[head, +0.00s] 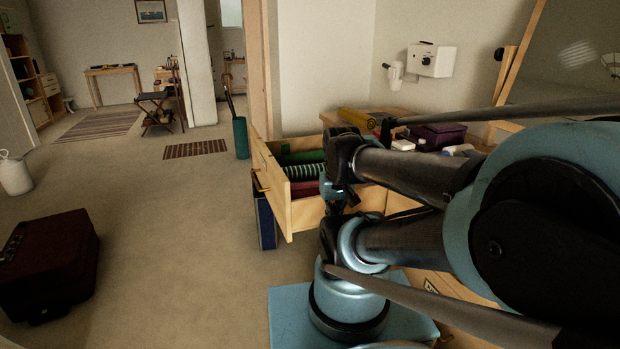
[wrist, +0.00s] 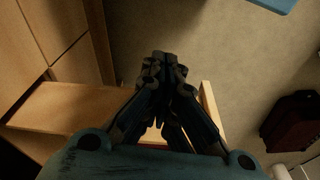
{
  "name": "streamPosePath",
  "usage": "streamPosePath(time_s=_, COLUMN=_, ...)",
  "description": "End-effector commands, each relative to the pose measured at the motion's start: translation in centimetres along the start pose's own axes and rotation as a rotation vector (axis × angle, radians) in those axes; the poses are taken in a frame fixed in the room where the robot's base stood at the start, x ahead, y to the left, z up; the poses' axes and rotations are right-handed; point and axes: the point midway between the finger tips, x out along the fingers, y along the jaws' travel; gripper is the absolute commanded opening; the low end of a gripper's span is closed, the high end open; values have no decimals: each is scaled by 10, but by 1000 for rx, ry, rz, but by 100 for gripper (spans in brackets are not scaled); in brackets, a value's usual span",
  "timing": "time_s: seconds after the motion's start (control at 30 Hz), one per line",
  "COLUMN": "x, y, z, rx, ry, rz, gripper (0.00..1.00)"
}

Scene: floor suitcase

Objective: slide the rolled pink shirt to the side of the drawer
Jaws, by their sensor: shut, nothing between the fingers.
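The wooden drawer (head: 306,214) is pulled open in the middle of the head view. Rolled clothes lie in it: a dark green roll (head: 302,157), a green-and-white striped roll (head: 304,172) and a pinkish-red roll (head: 304,188) nearest the near side wall. The pinkish-red roll may be the pink shirt; my arm partly covers it. My gripper (head: 338,194) is shut and empty, at or over the drawer just right of that roll; contact cannot be told.
A dark red suitcase (head: 50,262) lies on the floor at left. A purple box (head: 437,136) and small items stand on the wooden top behind my arm. A teal umbrella stand (head: 241,138) is beyond the drawer.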

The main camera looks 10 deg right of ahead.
Motion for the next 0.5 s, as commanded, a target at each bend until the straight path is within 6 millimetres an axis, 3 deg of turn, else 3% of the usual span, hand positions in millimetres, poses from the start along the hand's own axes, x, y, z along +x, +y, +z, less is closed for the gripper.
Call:
streamPosePath(time_s=0.3, x=-8, y=0, z=5, rx=-1, ry=10, rz=0, gripper=0)
streamPosePath(time_s=0.5, x=-25, y=-3, z=-24, rx=-18, ry=-5, rz=-1, gripper=0)
